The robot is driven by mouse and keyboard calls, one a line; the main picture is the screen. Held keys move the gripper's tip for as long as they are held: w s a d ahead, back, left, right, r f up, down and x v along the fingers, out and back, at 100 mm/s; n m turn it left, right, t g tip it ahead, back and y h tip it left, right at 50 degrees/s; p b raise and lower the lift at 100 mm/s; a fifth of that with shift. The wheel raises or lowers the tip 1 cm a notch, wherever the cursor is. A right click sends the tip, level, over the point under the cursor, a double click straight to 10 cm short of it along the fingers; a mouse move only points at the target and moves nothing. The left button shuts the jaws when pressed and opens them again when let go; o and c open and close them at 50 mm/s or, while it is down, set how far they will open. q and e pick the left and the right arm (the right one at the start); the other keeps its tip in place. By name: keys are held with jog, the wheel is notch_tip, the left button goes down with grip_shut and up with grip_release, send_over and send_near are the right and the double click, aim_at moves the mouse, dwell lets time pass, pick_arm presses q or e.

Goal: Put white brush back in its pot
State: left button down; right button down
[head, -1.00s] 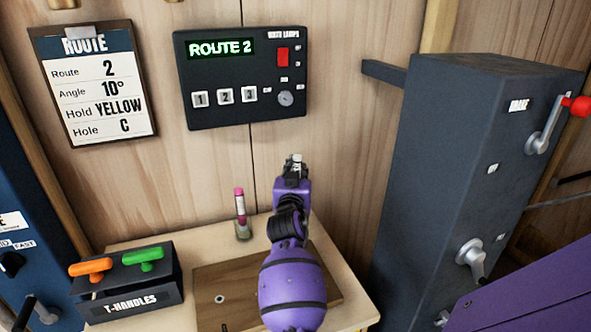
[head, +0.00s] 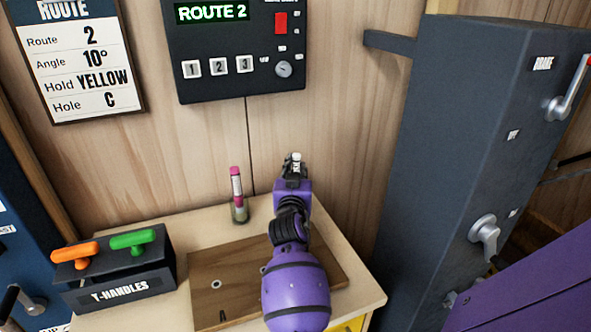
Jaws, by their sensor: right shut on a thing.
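My right gripper (head: 294,168) is above the back part of the small table, near the wooden wall. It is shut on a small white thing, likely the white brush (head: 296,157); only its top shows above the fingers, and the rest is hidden. To the left of the gripper, a small clear pot (head: 240,213) stands on the table near the wall. A pink-topped stick with a pale band (head: 237,183) stands upright in it. I cannot see a second, empty pot; my arm covers part of the table. My left gripper is not in view.
A brown board with holes (head: 208,290) lies on the table (head: 205,222), partly under my arm. A dark T-handle box (head: 122,290) with orange and green handles stands at left. A dark cabinet (head: 450,140) with levers rises at right. A control panel (head: 240,85) hangs above.

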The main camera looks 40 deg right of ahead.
jog(key=shift+r, duration=0.1)
jog(key=c, duration=1.5)
grip_release()
jog(key=shift+c, duration=0.2)
jog(key=v, duration=1.2)
